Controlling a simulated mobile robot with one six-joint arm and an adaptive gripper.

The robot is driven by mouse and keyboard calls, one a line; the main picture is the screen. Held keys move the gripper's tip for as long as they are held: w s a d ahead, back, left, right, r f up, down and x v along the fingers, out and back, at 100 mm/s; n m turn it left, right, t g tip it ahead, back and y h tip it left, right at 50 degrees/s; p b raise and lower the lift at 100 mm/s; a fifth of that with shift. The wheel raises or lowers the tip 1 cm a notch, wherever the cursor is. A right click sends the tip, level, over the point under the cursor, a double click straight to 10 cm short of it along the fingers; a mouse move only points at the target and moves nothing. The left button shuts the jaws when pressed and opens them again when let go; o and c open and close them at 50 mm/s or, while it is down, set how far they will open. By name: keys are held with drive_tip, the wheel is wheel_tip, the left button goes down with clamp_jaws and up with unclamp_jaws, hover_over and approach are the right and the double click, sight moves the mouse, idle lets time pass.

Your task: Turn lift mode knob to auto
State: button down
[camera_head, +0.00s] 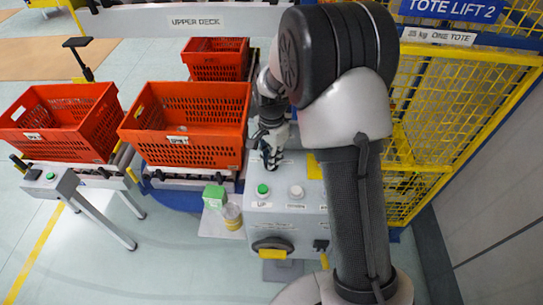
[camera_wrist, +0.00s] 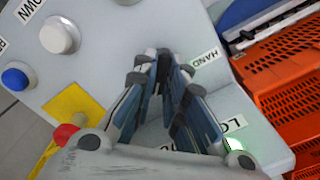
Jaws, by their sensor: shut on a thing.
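The grey control panel (camera_head: 313,220) stands below my arm, with the top also filling much of the wrist view (camera_wrist: 115,25). My gripper (camera_head: 269,160) points down at the panel's far left part. In the wrist view my gripper (camera_wrist: 163,72) has its fingers drawn together at the panel surface, beside a label reading HAND (camera_wrist: 205,58). It is shut on what appears to be the lift mode knob; the fingers hide the knob, so its pointer direction cannot be read.
On the panel are a green UP button (camera_head: 262,190), a white DOWN button (camera_head: 296,191), a blue button (camera_wrist: 17,77) and a red knob (camera_wrist: 66,134). Yellow mesh fencing (camera_head: 455,125) stands right.

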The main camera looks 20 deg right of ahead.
idle(0.3)
drive_tip(key=c, duration=1.6)
unclamp_jaws()
drive_tip(key=shift+c, duration=0.2)
drive_tip(key=shift+r, duration=0.1)
wheel_tip(320, 180, up, 12)
drive_tip(key=s+r+n+t+b, duration=0.25)
drive_tip(key=s+r+n, duration=0.5)
drive_tip(key=s, duration=0.75)
drive_tip(key=s+f+n+t+b, duration=0.2)
drive_tip(key=s+n, duration=0.3)
drive_tip(key=s, duration=0.7)
drive_tip(key=shift+s, duration=0.35)
